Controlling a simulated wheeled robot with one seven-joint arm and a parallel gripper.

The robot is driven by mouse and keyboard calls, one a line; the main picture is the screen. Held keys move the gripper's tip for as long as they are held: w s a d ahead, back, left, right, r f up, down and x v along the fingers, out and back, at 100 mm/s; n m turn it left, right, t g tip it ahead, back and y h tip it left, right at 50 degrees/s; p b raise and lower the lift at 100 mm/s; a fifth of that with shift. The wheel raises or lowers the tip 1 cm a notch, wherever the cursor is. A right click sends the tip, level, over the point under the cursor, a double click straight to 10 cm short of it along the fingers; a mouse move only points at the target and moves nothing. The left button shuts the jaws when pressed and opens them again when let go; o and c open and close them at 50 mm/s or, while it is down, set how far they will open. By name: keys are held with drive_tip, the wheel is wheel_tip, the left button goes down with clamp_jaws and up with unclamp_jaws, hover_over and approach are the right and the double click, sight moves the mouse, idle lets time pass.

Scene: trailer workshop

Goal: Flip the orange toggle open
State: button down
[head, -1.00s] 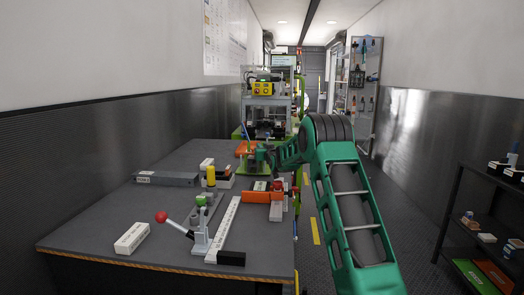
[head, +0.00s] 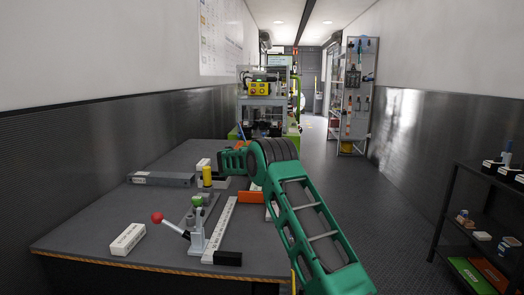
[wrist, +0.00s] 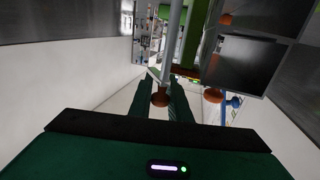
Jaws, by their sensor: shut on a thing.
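In the wrist view, my gripper (wrist: 165,88) reaches forward with its two green fingers close together. A brown-orange knob (wrist: 160,99) on a grey rod shows between them, and the fingers are shut on this orange toggle. Its base and the exact contact are hard to make out.
The dark workbench (head: 80,240) carries a red-ball lever clamp (head: 196,235), a white block (head: 128,239), a grey bar (head: 161,179), a yellow cylinder (head: 207,176) and an orange block (head: 249,197). A machine (head: 264,100) stands behind. The aisle at right is clear.

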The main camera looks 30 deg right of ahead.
drive_tip(key=shift+m+g+h, duration=0.5)
drive_tip(key=shift+g, duration=0.1)
drive_tip(key=shift+s+d+g, duration=0.1)
drive_tip(key=shift+s+g, duration=0.05)
drive_tip(key=shift+g, duration=0.15)
drive_tip(key=shift+r, duration=0.1)
drive_tip(key=c, duration=2)
unclamp_jaws()
drive_tip(key=v, duration=1)
drive_tip(key=shift+a+f, duration=0.2)
drive_tip(key=shift+a, duration=0.2)
drive_tip(key=shift+s, duration=0.1)
